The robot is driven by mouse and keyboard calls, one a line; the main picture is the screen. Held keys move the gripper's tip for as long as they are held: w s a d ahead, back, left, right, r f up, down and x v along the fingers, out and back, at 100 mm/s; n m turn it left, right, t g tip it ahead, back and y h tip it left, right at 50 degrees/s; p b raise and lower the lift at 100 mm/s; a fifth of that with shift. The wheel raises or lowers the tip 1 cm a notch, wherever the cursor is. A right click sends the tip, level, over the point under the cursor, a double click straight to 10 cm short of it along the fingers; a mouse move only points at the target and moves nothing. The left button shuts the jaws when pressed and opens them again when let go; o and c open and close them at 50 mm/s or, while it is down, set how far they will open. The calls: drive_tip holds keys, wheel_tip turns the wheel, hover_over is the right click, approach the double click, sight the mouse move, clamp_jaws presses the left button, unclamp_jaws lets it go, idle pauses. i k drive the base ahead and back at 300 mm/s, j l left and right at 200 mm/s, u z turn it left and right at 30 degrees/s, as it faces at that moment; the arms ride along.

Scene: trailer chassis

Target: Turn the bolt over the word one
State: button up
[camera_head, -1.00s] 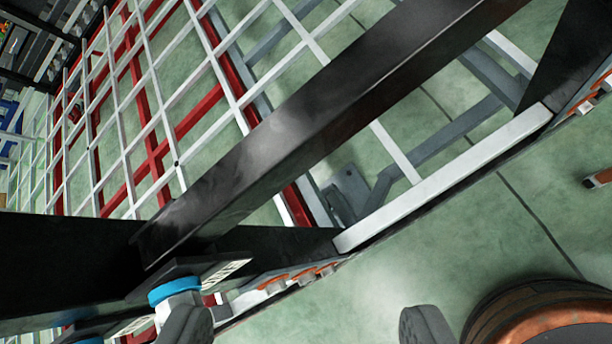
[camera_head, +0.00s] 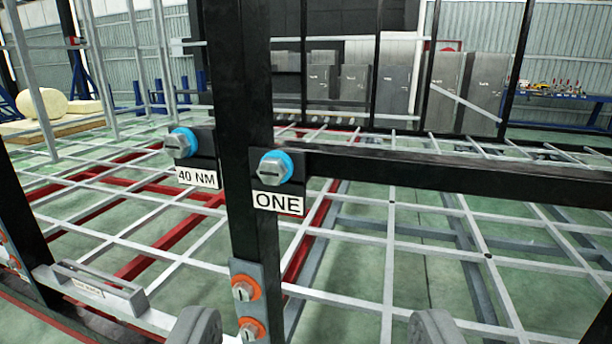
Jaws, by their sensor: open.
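The bolt over the word ONE (camera_head: 275,168) has a grey hex head with a dark slot and a blue collar. It sits on a black plate on the black upright post, right above the white ONE label (camera_head: 278,202). A similar blue-collared bolt (camera_head: 181,142) sits to its left above the 40 NM label (camera_head: 198,177). My gripper (camera_head: 318,335) is open and empty, with its two grey fingertips at the bottom edge of the view. The fingertips are below the ONE bolt and apart from it.
The black upright post (camera_head: 240,90) and a black crossbar (camera_head: 450,172) stand close ahead. Two orange-collared bolts (camera_head: 246,288) are low on the post. A grey bracket (camera_head: 95,290) is at lower left. White grid bars and red beams lie behind, over a green floor.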

sight(277, 167)
drive_tip(key=k+j, duration=0.1)
drive_tip(key=j, duration=0.3)
drive_tip(key=k+j, duration=0.15)
drive_tip(key=j, duration=0.3)
drive_tip(key=k+j, duration=0.1)
drive_tip(key=j, duration=0.3)
